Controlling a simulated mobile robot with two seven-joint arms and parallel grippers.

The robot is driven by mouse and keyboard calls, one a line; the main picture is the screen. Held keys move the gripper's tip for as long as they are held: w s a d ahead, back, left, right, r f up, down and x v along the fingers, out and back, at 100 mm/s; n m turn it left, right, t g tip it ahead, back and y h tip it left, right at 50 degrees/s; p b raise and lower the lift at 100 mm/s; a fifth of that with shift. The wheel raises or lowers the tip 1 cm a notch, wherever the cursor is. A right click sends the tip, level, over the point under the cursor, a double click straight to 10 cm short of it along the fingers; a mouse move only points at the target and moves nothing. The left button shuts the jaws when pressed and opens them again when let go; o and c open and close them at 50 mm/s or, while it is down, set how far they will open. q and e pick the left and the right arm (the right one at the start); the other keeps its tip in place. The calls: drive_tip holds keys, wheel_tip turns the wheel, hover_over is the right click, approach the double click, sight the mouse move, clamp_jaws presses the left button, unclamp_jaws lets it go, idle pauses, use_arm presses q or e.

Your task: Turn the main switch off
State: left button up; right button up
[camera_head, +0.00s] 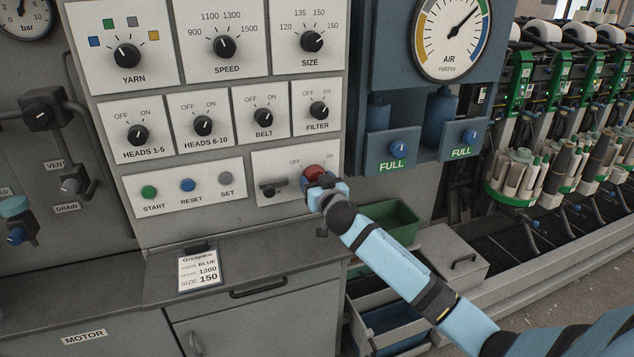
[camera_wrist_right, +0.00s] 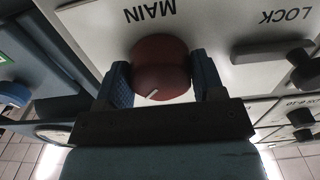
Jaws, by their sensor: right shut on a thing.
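The main switch is a red round knob (camera_head: 315,172) on a pale panel (camera_head: 262,160) marked OFF and ON. In the right wrist view the red knob (camera_wrist_right: 160,68) sits between my two blue finger pads, below the upside-down word MAIN. My right gripper (camera_head: 318,182) is shut on the knob, and it shows in the right wrist view (camera_wrist_right: 160,80). A white pointer line shows on the knob's near face. The gripper hides part of the knob and its label in the head view. My left gripper is not in view.
A dark lock handle (camera_head: 272,187) sits just left of the knob; it shows in the right wrist view (camera_wrist_right: 275,50). START, RESET and SET buttons (camera_head: 188,185) are further left. A grey counter (camera_head: 260,262) with a card (camera_head: 200,268) lies below. A green bin (camera_head: 388,228) is behind my right arm.

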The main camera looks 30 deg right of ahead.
drive_tip(key=n+p, duration=0.1)
drive_tip(key=n, duration=0.1)
drive_tip(key=shift+r+n, duration=0.1)
drive_tip(key=shift+n, duration=0.2)
drive_tip(key=n+p, duration=0.2)
drive_tip(key=n, duration=0.1)
drive_tip(key=shift+d+n, duration=0.1)
drive_tip(key=shift+n, duration=0.2)
drive_tip(key=n+p, duration=0.1)
drive_tip(key=n, duration=0.2)
drive_tip(key=shift+n+p, duration=0.3)
drive_tip(key=shift+p, duration=0.05)
drive_tip(key=n+p, duration=0.2)
drive_tip(key=n, duration=0.4)
drive_tip(key=shift+r, duration=0.1)
drive_tip(key=shift+n+p, duration=0.5)
drive_tip(key=shift+n, duration=0.7)
